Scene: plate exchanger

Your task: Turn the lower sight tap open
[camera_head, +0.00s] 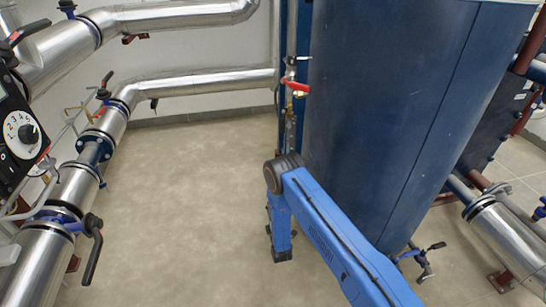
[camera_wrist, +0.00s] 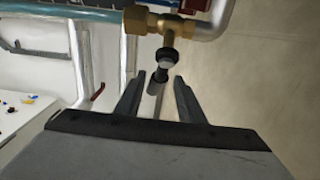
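In the wrist view a brass tap (camera_wrist: 172,24) sits at the top centre, joined to a silver pipe elbow. A black cap (camera_wrist: 167,56) and a short dark handle with a pale end (camera_wrist: 158,78) stick out from it towards my gripper. I take this to be the lower sight tap. My gripper (camera_wrist: 157,88) is open, with one dark finger on each side of the handle's line. I cannot tell whether the fingers touch the handle.
Silver pipes (camera_head: 200,82) with valves run along the left and back. The floor (camera_head: 190,200) between is clear.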

